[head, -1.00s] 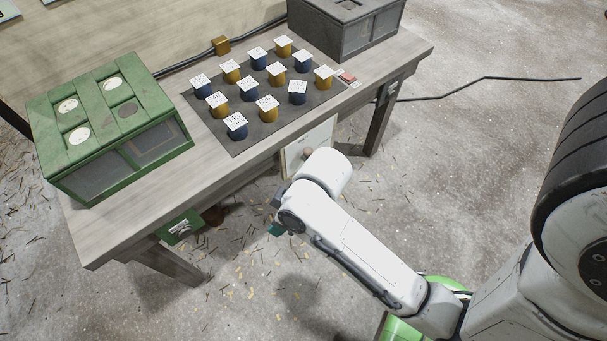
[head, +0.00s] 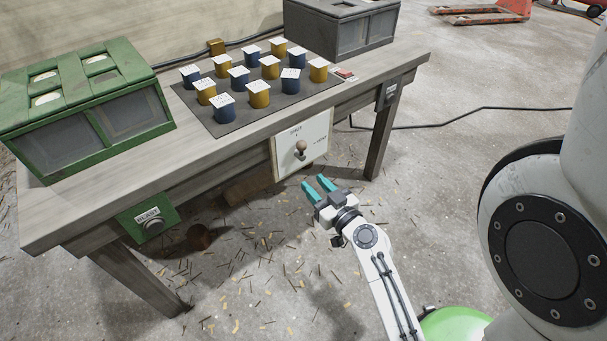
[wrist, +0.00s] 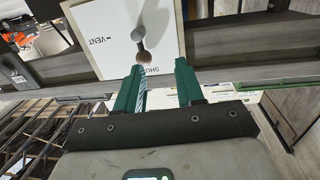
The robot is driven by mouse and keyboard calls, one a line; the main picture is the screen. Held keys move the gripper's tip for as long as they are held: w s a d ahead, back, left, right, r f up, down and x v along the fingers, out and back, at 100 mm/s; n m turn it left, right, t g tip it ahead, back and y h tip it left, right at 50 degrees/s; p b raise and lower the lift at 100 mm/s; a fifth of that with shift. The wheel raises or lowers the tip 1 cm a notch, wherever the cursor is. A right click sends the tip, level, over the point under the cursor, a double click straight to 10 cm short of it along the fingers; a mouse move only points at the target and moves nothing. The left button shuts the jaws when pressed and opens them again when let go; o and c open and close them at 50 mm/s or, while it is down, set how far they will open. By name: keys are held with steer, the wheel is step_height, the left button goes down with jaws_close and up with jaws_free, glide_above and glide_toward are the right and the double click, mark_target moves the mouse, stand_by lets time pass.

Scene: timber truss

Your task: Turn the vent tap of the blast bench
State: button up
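The vent tap (head: 300,149) is a small brown-knobbed lever on a white panel (head: 318,150) fixed to the front of the wooden bench. In the wrist view the tap (wrist: 139,45) shows upside down, and the panel (wrist: 95,18) carries the words VENT and SHUT. The knob lies on the SHUT side. My gripper (head: 319,187) has teal fingers and is in front of and below the panel, apart from the tap.
The bench (head: 230,145) has a green box (head: 85,95), a dark grey box (head: 340,32) and a mat (head: 225,129) of blue and yellow labelled blocks on top. A green BLAST panel (head: 148,222) is on its front left. The bench leg (head: 380,140) stands right of the tap panel.

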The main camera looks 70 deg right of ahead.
mark_target(303, 155)
steer(key=shift+m+g+h, duration=0.4)
steer(key=shift+m+h, duration=0.2)
steer(key=shift+h, duration=0.2)
steer(key=shift+s+d+f+p+x, duration=0.1)
steer(key=shift+s+d+p+x, duration=0.3)
steer(key=shift+x, duration=1.4)
steer(key=shift+s+d+f+p+x, duration=0.15)
steer(key=shift+p+x, duration=0.4)
steer(key=shift+x, duration=1.25)
steer(key=shift+s+d+p+x, duration=0.3)
steer(key=shift+d+p+x, duration=0.15)
steer(key=shift+x, duration=1.35)
steer(key=shift+a, duration=0.1)
jaws_close()
